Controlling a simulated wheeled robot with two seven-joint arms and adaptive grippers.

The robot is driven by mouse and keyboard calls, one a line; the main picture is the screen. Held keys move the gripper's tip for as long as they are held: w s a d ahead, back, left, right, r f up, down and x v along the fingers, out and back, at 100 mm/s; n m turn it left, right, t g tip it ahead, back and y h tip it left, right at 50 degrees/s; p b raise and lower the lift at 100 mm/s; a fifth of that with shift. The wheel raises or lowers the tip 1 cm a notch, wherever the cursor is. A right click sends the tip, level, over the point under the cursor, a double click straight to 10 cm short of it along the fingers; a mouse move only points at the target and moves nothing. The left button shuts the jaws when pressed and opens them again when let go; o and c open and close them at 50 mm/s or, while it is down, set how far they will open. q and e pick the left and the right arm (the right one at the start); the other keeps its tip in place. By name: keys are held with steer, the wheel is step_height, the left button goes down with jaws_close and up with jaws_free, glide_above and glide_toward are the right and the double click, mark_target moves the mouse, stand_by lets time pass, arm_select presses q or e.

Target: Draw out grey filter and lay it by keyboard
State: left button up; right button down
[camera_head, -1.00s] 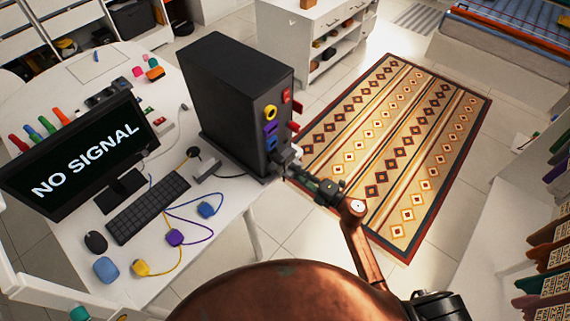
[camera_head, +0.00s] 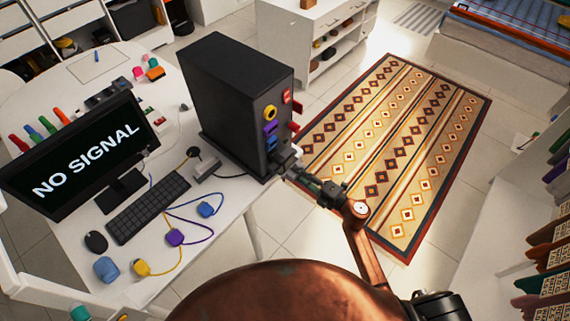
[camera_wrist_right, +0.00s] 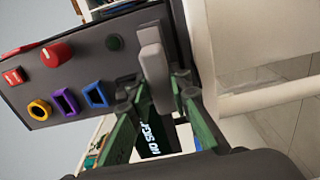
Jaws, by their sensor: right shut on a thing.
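The black computer tower (camera_head: 222,95) stands upright on the white desk. The grey filter (camera_wrist_right: 153,62) is at its port panel in the right wrist view, a light-grey upright piece against the dark face. My right gripper (camera_head: 289,166) is at the tower's lower right edge, and its green fingers (camera_wrist_right: 157,100) are shut on the filter. I cannot tell how much of the filter still sits inside the tower. The black keyboard (camera_head: 148,208) lies on the desk in front of the monitor. My left gripper is not in view.
The monitor (camera_head: 78,160) reads NO SIGNAL. A mouse (camera_head: 96,242), a small grey box (camera_head: 206,170) and cabled blue, purple and yellow plugs lie around the keyboard. Coloured ports (camera_wrist_right: 67,102) line the tower panel. A patterned rug (camera_head: 400,150) covers the floor to the right.

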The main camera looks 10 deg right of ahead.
steer(key=shift+v, duration=1.95)
